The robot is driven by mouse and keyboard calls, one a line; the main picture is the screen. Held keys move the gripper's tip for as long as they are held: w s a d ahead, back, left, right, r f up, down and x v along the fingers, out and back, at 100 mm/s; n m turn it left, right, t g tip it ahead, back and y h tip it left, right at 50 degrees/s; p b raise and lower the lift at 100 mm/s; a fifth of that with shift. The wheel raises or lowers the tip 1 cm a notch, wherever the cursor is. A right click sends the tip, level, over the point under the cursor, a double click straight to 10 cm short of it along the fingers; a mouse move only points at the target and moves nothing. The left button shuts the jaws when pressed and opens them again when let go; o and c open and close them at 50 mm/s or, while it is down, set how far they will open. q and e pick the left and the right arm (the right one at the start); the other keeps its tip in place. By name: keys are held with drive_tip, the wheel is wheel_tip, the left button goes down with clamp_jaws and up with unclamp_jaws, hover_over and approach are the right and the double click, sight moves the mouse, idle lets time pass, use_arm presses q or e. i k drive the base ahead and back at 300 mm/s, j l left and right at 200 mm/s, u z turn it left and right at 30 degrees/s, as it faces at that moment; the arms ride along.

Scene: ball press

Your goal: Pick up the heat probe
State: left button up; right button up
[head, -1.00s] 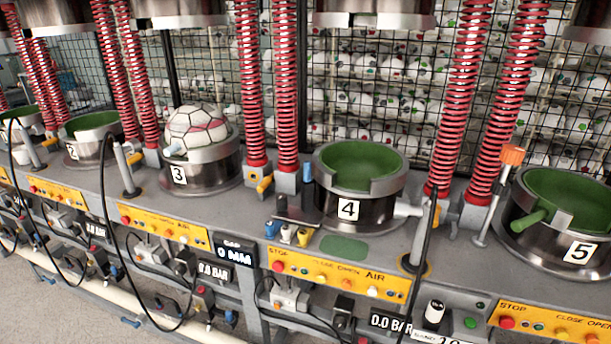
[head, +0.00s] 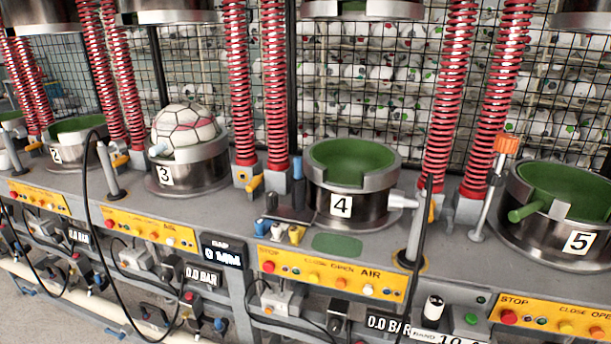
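No gripper of mine shows in the head view. I cannot tell for sure which thing is the heat probe. A slim dark upright tool with a blue top (head: 298,188) stands in a small rack left of press 4. A tool with an orange head on a thin metal shaft (head: 507,146) stands upright between presses 4 and 5.
Press 4 (head: 340,206) and press 5 (head: 548,237) have empty green-lined cups. Press 3 (head: 190,172) holds a white and red ball. Red springs (head: 273,80) rise behind them. A black cable (head: 86,215) hangs in front on the left.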

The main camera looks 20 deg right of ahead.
sight(297, 159)
drive_tip(key=i+j+z, duration=0.5)
drive_tip(key=z, duration=0.25)
drive_tip(key=i+j+z, duration=0.15)
drive_tip(key=j+z, duration=0.2)
drive_tip(key=j, duration=0.15)
